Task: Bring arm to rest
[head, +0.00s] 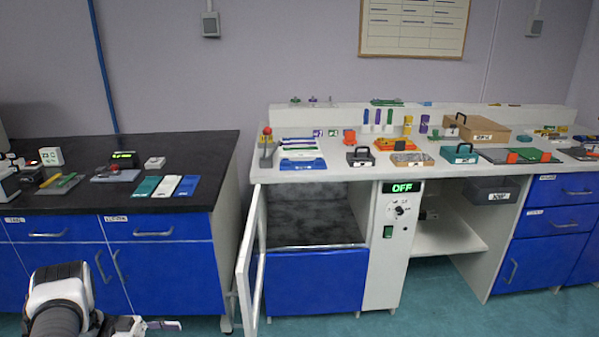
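In the head view my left arm comes in at the bottom left, in front of the blue cabinets. Its gripper (150,325) is at the bottom edge, pointing right, and is seen partly from the side. Its fingers are too small and cut off to tell if they are open or shut. No object shows in it. My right arm and gripper are not in view.
A black-topped bench (95,210) stands left. A white bench (350,180) with many small tools and boxes stands right. A white cabinet door (250,265) is swung open toward me. A control panel (402,188) reads OFF. Teal floor (440,310) is clear in front.

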